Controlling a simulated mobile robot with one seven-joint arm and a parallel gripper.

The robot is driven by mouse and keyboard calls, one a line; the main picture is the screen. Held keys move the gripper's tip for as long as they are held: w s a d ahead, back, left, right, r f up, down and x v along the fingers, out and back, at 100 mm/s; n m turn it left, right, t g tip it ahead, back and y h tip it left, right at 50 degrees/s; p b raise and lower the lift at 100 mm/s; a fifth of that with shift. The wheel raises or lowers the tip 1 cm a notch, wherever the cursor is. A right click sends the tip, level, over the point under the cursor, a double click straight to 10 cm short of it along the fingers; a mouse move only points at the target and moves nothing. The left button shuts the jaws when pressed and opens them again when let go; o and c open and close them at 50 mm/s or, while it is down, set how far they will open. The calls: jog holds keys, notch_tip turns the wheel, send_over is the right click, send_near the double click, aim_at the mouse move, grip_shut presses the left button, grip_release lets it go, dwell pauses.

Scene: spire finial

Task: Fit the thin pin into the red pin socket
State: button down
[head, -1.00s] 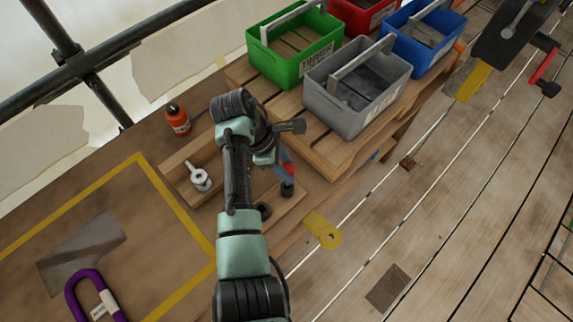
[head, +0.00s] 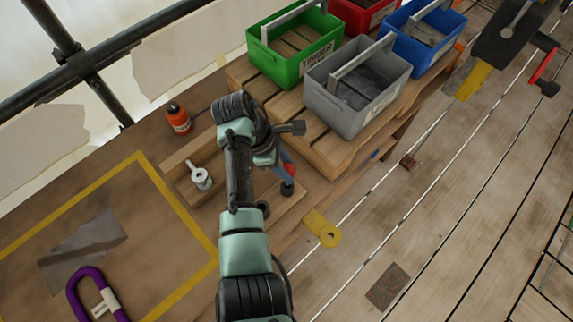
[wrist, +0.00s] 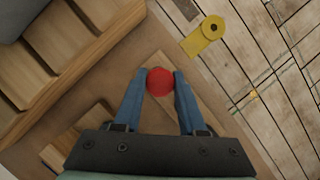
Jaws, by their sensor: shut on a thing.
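My gripper (wrist: 160,84) is shut on a red round-topped piece (wrist: 160,82), held between the tips of its two blue fingers. The red piece also shows in the head view (head: 290,169), beside a blue finger. Its lower part is hidden in the wrist view, so I cannot tell its full shape or whether it is the thin pin. A dark round piece (head: 288,189) shows just below it in the head view; I cannot tell whether they touch. I cannot make out a separate red pin socket. The gripper is over a pale wooden board (wrist: 190,95).
A pale metal fitting (head: 200,178) stands on a wooden block to the left. An orange bottle (head: 178,118) is behind it. Green (head: 290,65), grey (head: 355,110) and blue (head: 425,55) crates stand on a pallet. A yellow plate (head: 325,231) lies at the right edge.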

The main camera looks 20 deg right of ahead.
jog(key=shift+f+b, duration=1.3)
jog(key=shift+f, duration=0.85)
jog(key=shift+c, duration=2)
grip_release()
jog(key=v, duration=1.3)
